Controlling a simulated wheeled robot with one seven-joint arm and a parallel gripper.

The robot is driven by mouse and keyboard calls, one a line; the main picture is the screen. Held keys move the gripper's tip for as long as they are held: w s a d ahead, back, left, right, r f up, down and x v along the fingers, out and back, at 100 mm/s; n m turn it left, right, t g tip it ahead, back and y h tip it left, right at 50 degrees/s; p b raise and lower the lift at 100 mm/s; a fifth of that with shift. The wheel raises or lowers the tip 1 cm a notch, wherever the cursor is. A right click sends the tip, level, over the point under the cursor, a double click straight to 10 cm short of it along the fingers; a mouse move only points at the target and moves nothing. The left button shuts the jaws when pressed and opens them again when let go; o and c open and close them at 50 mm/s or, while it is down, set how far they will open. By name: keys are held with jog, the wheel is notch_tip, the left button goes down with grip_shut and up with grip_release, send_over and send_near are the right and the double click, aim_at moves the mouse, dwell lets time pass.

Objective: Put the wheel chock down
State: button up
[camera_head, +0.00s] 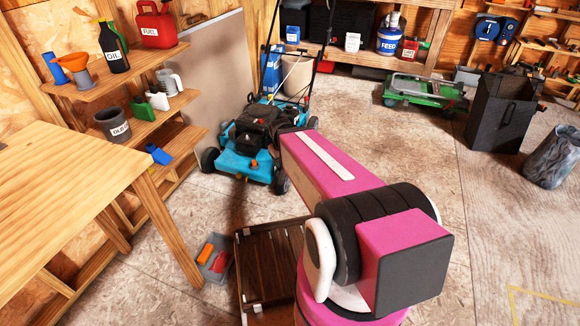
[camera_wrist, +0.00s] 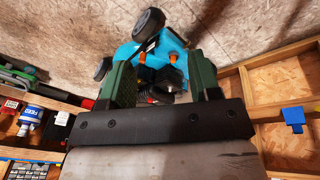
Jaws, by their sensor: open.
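No wheel chock can be clearly made out in either view. The blue lawn mower (camera_head: 250,140) with black wheels stands on the floor beyond my arm. It also shows in the wrist view (camera_wrist: 128,52), upside down, beyond my fingers. My gripper (camera_wrist: 160,72) has its two green fingers apart, with no held object visible between them. Small orange parts show beyond the gap, seemingly on the mower. In the head view my gripper is hidden behind my pink and black arm.
A wooden table (camera_head: 70,190) stands at left, with shelves (camera_head: 125,70) of cans and bottles behind. A grey tray (camera_head: 226,269) with orange and red items and a dark slatted wooden piece (camera_head: 268,262) lie on the floor.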

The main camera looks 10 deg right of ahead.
jog(key=s+d+r+m+g, duration=0.1)
jog(key=s+m+g, duration=0.1)
jog(key=s+m, duration=0.2)
jog(key=shift+s+d+r+y, duration=0.2)
jog(key=shift+s+r+y, duration=0.2)
jog(key=shift+s, duration=0.8)
